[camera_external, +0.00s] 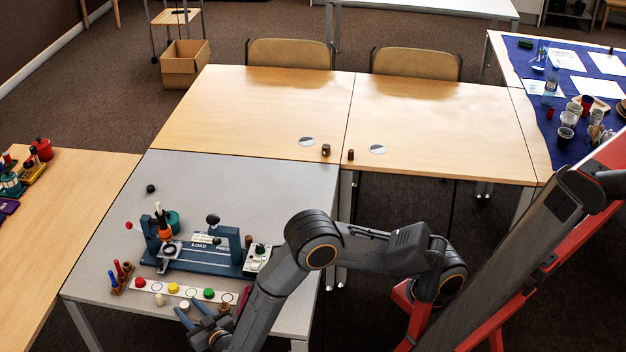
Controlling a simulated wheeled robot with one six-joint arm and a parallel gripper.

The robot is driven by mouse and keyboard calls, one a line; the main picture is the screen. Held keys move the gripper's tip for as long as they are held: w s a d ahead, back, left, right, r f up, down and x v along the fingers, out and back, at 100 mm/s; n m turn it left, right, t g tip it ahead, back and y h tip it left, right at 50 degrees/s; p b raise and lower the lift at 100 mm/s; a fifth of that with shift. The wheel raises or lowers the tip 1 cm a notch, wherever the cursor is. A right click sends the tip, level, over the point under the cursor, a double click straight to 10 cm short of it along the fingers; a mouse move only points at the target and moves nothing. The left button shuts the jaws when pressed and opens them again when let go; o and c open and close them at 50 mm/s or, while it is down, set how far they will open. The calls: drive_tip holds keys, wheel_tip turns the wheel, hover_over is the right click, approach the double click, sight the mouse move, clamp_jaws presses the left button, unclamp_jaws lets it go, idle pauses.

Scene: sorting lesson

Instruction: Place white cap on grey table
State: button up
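The grey table (255,176) stands at the lower left and carries a white strip with coloured caps. A small whitish cap (184,304) shows at the tips of my gripper (189,308), just in front of the strip. My gripper is low over the front of the table, its two blue-grey fingers apart at either side of this cap. I cannot tell whether they touch it or whether it rests on the table. Another cream-coloured piece (159,299) stands a little to the left, in front of the strip.
The strip holds red (140,283), yellow (173,288) and green (209,293) caps. A blue fixture (200,256) stands behind it, with a small wooden rack (118,281) at left. My arm hides the table's right front. The table's back part is mostly clear.

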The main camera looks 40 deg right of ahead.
drive_tip(key=s+d+r, duration=0.1)
drive_tip(key=s, duration=1)
drive_tip(key=shift+s+r+p, duration=0.3)
drive_tip(key=shift+s+r, duration=0.1)
